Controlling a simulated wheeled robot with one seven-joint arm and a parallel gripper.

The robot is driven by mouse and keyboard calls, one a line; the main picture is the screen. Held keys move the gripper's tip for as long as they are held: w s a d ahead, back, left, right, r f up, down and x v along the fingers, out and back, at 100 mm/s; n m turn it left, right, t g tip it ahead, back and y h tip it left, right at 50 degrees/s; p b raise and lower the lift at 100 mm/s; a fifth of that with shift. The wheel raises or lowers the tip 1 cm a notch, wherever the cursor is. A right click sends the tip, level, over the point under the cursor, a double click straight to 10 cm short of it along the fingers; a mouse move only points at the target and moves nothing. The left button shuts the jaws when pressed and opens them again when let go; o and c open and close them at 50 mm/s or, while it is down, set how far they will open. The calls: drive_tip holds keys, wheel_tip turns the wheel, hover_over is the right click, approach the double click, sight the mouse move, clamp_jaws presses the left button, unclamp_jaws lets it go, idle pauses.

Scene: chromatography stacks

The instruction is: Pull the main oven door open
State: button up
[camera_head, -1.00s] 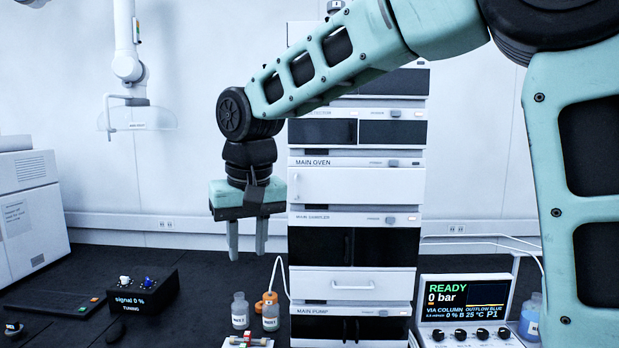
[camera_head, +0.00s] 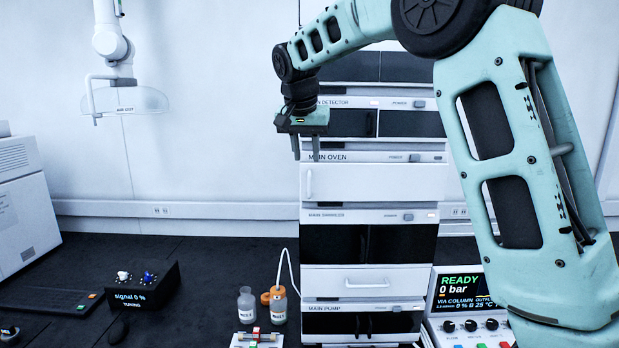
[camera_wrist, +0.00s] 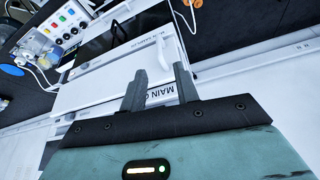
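The main oven (camera_head: 327,157) is a module in the middle of the white stack. Its door (camera_head: 385,183) is a plain white panel and looks shut. A small upright handle (camera_head: 309,184) is at the door's left edge. My gripper (camera_head: 306,157) points down with its fingers apart and empty. In the head view it appears just above the handle, over the oven's left edge; its exact gap from the front is hard to judge. In the wrist view the fingers (camera_wrist: 160,90) are parted in front of the oven label, and a white bar (camera_wrist: 186,42) lies beyond them.
The main sampler (camera_head: 340,246) and main pump (camera_head: 328,321) sit below the oven, the detector (camera_head: 345,122) above. Bottles (camera_head: 246,304) stand at the stack's lower left. A control unit (camera_head: 470,310) stands at the lower right, partly behind my arm. The space left of the stack is open.

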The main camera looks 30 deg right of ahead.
sight(309, 177)
drive_tip(key=p+x, duration=0.2)
drive_tip(key=x, duration=0.7)
drive_tip(key=shift+f+p, duration=0.25)
drive_tip(key=shift+p, duration=0.15)
drive_tip(key=shift+c, duration=0.3)
clamp_jaws()
